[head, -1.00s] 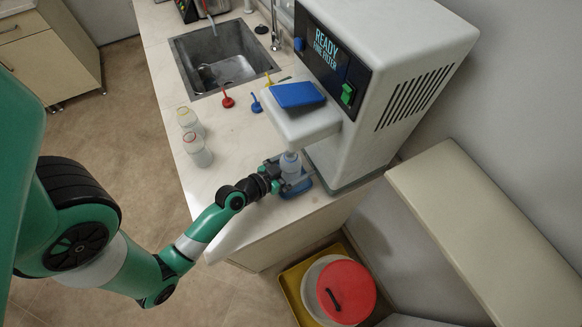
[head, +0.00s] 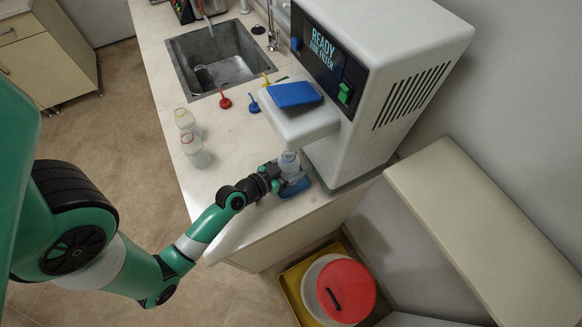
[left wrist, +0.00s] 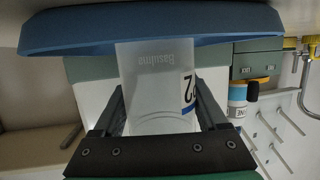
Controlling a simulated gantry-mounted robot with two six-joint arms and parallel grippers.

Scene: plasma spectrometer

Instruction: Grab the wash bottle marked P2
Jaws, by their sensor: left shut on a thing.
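A translucent wash bottle (head: 289,164) stands under the overhanging head of the white instrument. In the left wrist view the bottle (left wrist: 155,80) fills the middle; it carries faint upside-down lettering and a dark "2" beside a blue mark. My left gripper (head: 284,176) is shut on the bottle, one finger on each side in the left wrist view (left wrist: 160,102). My right gripper is not in view.
Two more translucent bottles (head: 195,151) (head: 187,121) stand on the counter to the left. Red, blue and yellow small nozzle pieces lie near the sink (head: 213,72). The white instrument (head: 385,75) reads READY. A red-lidded bin (head: 352,292) stands on the floor.

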